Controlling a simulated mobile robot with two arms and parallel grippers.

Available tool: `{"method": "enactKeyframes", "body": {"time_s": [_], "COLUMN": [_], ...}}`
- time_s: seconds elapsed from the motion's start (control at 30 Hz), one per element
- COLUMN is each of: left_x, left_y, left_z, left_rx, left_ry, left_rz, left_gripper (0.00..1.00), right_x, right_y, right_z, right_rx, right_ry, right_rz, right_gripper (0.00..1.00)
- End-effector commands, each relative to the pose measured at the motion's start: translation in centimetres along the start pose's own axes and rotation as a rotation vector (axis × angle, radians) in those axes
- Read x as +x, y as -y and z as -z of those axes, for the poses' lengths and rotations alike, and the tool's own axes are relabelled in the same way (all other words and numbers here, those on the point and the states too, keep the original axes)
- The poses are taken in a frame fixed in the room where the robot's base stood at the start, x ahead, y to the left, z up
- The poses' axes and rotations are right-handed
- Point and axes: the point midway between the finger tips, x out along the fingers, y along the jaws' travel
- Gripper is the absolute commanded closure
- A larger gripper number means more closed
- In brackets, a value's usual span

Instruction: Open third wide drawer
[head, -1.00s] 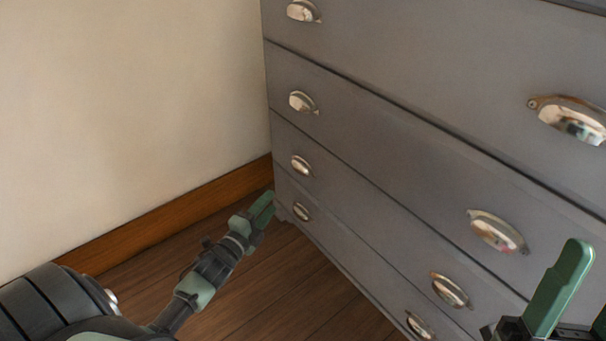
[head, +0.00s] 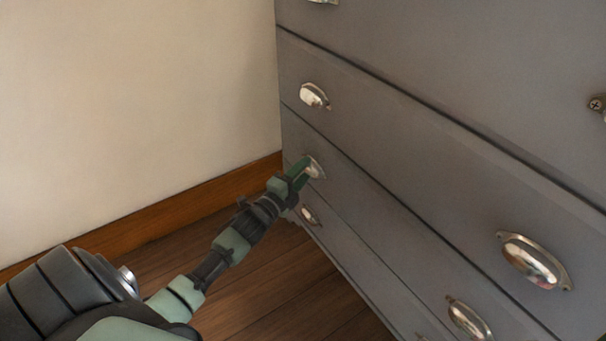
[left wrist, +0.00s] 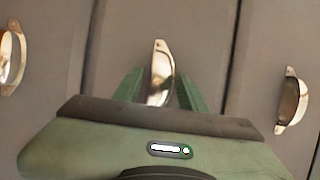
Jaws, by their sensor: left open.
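The grey chest of drawers (head: 420,110) fills the right of the head view, its drawers shut. The third visible wide drawer from the top (head: 375,210) has a silver cup handle (head: 316,168) at its left end and another (head: 468,319) further right. My left gripper (head: 302,169) is at that left handle. In the left wrist view the handle (left wrist: 160,72) lies between the two open green fingers (left wrist: 160,90), one on each side. I cannot tell whether they touch it. My right gripper is out of view.
Handles of the neighbouring drawers (head: 313,95) (head: 310,215) sit just above and below. A cream wall (head: 130,100) with a wooden skirting board (head: 140,220) stands close on the left. The wooden floor (head: 280,290) is clear in front of the chest.

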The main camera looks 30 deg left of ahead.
Motion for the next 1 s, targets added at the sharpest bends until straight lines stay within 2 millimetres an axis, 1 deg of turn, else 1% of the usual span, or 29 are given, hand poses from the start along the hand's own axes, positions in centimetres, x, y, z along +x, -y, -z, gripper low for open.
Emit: {"method": "enactKeyframes", "body": {"time_s": [0.2, 0.27, 0.3, 0.33, 0.37, 1.0], "left_x": [0.02, 0.01, 0.01, 0.0, -0.01, -0.13], "left_y": [-0.02, -0.02, -0.04, -0.06, -0.08, -0.53], "left_z": [0.0, 0.0, 0.0, 0.0, 0.0, 0.03], "left_rx": [0.0, 0.0, 0.0, 0.0, 0.0, 0.003], "left_ry": [0.0, 0.0, 0.0, 0.0, 0.0, 0.001], "left_rz": [-0.001, -0.001, -0.002, -0.002, -0.002, -0.011], "left_gripper": [0.58, 0.75, 0.86, 0.94, 1.0, 1.0], "right_x": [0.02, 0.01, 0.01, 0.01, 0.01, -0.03], "right_y": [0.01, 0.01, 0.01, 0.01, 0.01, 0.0], "right_z": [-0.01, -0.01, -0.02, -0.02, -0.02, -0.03], "right_rx": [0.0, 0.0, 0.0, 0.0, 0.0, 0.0], "right_ry": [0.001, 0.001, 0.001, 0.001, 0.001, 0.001], "right_rz": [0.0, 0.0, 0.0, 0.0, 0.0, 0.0], "right_gripper": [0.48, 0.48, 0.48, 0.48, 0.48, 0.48]}}
